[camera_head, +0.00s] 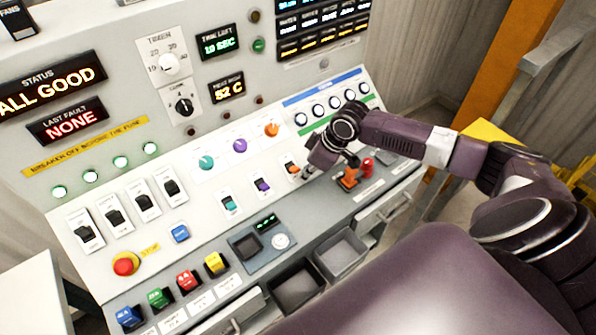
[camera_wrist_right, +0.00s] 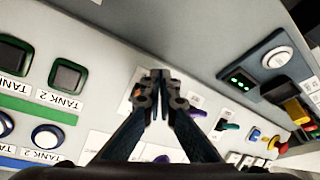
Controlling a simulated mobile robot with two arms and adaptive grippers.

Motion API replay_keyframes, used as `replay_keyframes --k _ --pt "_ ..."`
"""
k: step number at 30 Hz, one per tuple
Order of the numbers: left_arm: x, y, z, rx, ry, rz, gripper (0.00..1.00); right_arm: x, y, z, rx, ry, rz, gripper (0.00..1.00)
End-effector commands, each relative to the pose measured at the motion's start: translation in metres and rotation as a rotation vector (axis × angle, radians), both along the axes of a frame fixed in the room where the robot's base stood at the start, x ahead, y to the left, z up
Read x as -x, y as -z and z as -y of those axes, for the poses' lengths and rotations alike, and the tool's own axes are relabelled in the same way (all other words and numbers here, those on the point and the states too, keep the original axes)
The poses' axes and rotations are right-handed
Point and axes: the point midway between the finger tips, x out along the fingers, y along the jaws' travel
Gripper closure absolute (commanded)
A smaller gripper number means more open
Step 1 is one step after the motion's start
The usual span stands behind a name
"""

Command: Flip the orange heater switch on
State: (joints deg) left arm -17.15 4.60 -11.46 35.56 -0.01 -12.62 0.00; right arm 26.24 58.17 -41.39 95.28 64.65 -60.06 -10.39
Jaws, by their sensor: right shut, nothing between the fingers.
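My left gripper is not in view.
An orange knob (camera_head: 271,129) sits above the switch. A red emergency button (camera_head: 126,264) is at the far left. Grey open bins (camera_head: 341,254) lie below.

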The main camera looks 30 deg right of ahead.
Motion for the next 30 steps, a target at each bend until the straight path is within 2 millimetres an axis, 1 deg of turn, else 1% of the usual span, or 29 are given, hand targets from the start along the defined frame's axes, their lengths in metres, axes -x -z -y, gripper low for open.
replay_keyframes --k 24,27,30 --pt "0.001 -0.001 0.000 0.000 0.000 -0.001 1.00 -0.025 -0.009 -0.003 -0.003 0.001 0.014 1.00" --pt "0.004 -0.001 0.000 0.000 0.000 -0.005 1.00 -0.023 -0.009 -0.003 -0.002 0.000 0.009 1.00" --pt "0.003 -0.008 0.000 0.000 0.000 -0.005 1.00 -0.018 -0.012 -0.001 -0.001 0.000 0.005 1.00"
